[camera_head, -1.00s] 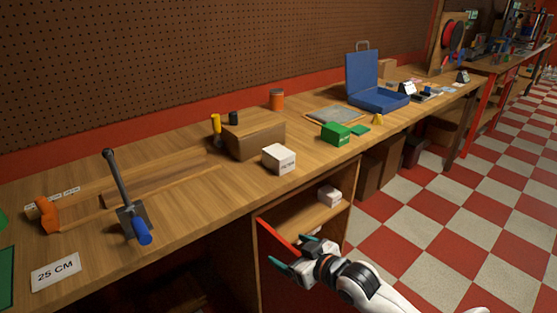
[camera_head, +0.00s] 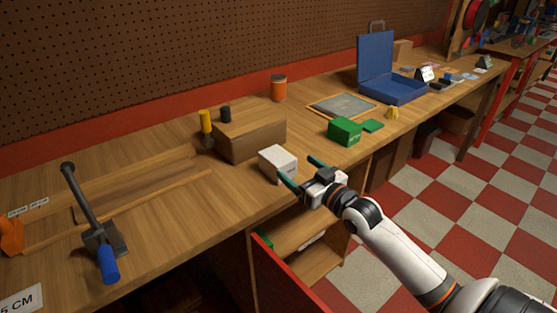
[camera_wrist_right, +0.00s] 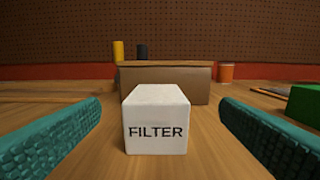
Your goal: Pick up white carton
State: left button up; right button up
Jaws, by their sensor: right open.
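The white carton (camera_head: 278,161) stands upright on the wooden workbench, just in front of a brown box. It also shows in the right wrist view (camera_wrist_right: 157,118), with "FILTER" printed on its near face. My right gripper (camera_head: 302,171) is open at the bench's front edge, facing the carton. In the wrist view its two green fingers lie left and right of the carton, with a gap on each side. The carton looks to be ahead of the fingertips. My left gripper is not in view.
The brown box (camera_head: 249,137) stands close behind the carton. A green box (camera_head: 344,131) is to the right. A blue-handled tool (camera_head: 104,245) lies at left. Below, an open cabinet has a red door (camera_head: 285,277) swung outward.

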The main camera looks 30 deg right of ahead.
aim_at(278, 155)
jog(key=w, duration=0.3)
jog(key=shift+w+a+r, duration=0.1)
jog(key=shift+w+a, duration=0.05)
jog(key=shift+a, duration=0.1)
jog(key=shift+w, duration=0.55)
jog(key=w, duration=0.3)
jog(key=shift+w+a+f, duration=0.2)
jog(key=shift+w+a, duration=0.05)
jog(key=shift+w, duration=0.05)
jog(key=shift+w+f, duration=0.1)
jog(key=shift+w, duration=0.35)
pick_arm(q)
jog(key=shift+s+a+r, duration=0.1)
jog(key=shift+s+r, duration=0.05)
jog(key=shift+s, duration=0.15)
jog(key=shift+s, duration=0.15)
pick_arm(e)
jog(key=shift+c, duration=1.3)
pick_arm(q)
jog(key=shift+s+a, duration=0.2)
pick_arm(e)
jog(key=c, duration=0.9)
